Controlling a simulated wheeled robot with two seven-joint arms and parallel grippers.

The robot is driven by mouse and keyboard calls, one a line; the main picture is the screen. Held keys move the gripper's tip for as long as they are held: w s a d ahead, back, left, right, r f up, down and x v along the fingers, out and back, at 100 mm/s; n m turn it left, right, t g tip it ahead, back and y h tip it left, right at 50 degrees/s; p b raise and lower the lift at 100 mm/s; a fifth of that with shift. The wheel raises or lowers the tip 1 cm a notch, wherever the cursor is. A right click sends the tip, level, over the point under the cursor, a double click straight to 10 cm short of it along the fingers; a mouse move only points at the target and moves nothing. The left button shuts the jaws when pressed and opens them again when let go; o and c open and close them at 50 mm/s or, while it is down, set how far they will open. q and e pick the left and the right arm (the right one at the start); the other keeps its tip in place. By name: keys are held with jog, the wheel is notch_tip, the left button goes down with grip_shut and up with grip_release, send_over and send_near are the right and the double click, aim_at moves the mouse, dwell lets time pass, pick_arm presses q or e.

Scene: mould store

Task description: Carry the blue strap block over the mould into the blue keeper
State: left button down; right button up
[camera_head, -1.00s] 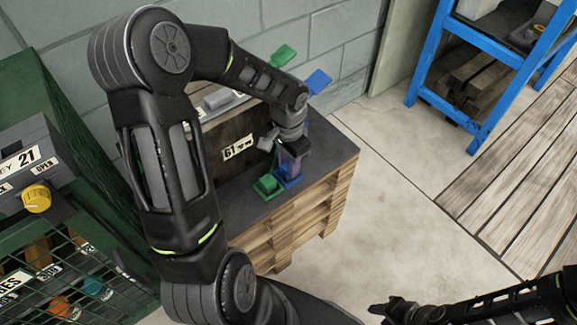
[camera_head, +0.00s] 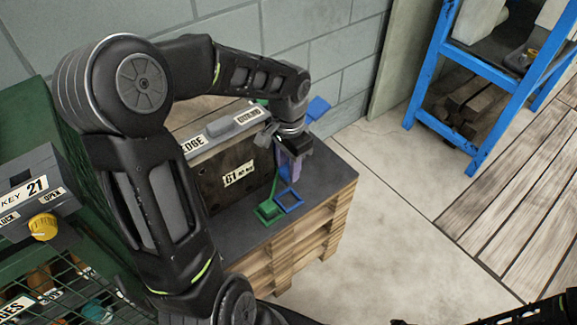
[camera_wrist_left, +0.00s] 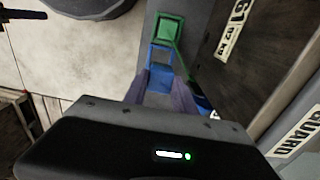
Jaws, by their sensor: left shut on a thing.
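My left gripper (camera_head: 290,172) is above the dark bench top, in front of the mould (camera_head: 210,185), which bears a "61" label. It is shut on the blue strap block (camera_wrist_left: 158,77), which shows between the fingers in the left wrist view; in the head view the fingers mostly hide it. The blue keeper (camera_head: 288,208), a square frame, lies just below the fingertips and looks empty. It also shows in the left wrist view (camera_wrist_left: 160,47). My right gripper (camera_head: 398,322) barely shows at the bottom edge; its jaws cannot be made out.
A green keeper (camera_head: 268,222) with a green strap stands beside the blue one. A blue plate (camera_head: 318,107) sticks up behind the mould. A grey key box (camera_head: 30,195) on a green cabinet is at left. A blue rack (camera_head: 425,75) stands at right; the floor between is clear.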

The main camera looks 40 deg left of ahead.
dwell(0.3)
pick_arm(q)
jog(key=w+d+r+n, duration=0.3)
jog(key=w+d+r, duration=0.7)
jog(key=w+d, duration=0.2)
jog(key=shift+w+d+r, duration=0.15)
jog(key=shift+r, duration=0.2)
jog(key=shift+w, duration=0.1)
